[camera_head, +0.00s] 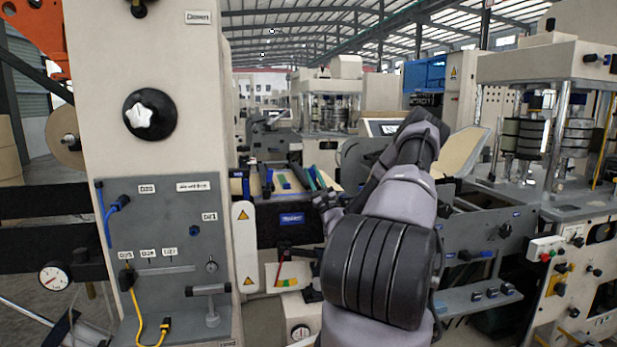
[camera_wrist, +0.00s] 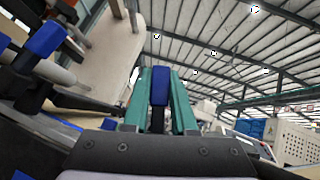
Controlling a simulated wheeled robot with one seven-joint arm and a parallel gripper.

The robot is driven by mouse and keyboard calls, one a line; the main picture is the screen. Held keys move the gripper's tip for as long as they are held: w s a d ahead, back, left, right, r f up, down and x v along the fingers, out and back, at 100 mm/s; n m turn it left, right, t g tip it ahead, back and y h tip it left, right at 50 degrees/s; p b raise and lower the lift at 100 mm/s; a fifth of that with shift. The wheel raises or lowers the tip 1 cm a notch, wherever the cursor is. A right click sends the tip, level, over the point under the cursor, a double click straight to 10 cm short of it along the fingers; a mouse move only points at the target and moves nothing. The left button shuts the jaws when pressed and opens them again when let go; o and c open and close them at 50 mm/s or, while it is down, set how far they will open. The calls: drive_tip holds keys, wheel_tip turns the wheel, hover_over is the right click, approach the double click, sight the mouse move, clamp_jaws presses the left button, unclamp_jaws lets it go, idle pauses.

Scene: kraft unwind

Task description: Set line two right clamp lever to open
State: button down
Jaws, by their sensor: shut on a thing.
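My gripper (camera_wrist: 160,72) shows in the wrist view with its two teal fingers closed on both sides of a blue lever handle (camera_wrist: 160,88). The handle stands upright between the fingers, and its lower end is hidden by my gripper body. I cannot tell from these views which clamp this handle belongs to, or its exact angle. In the head view my arm reaches forward and bends left toward the machine's middle bay. The fingertips and the held handle are too small and crowded there to make out clearly.
In the wrist view another blue-ended part (camera_wrist: 45,38) stands close at left, beside a pale panel. In the head view a grey panel (camera_head: 165,240) with labels and a yellow cable stands at left. A dark grey machine frame (camera_head: 480,235) lies right of my arm.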

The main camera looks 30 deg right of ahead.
drive_tip(key=shift+s+d+m+h, duration=0.1)
drive_tip(key=shift+d+m+h, duration=0.15)
drive_tip(key=shift+m+h, duration=0.7)
drive_tip(key=shift+s+d+m+h, duration=0.1)
drive_tip(key=shift+d+m+h, duration=0.15)
drive_tip(key=shift+m+h, duration=0.7)
drive_tip(key=c, duration=0.7)
unclamp_jaws()
drive_tip(key=v, duration=1)
drive_tip(key=shift+s+f, duration=0.2)
drive_tip(key=shift+f, duration=0.15)
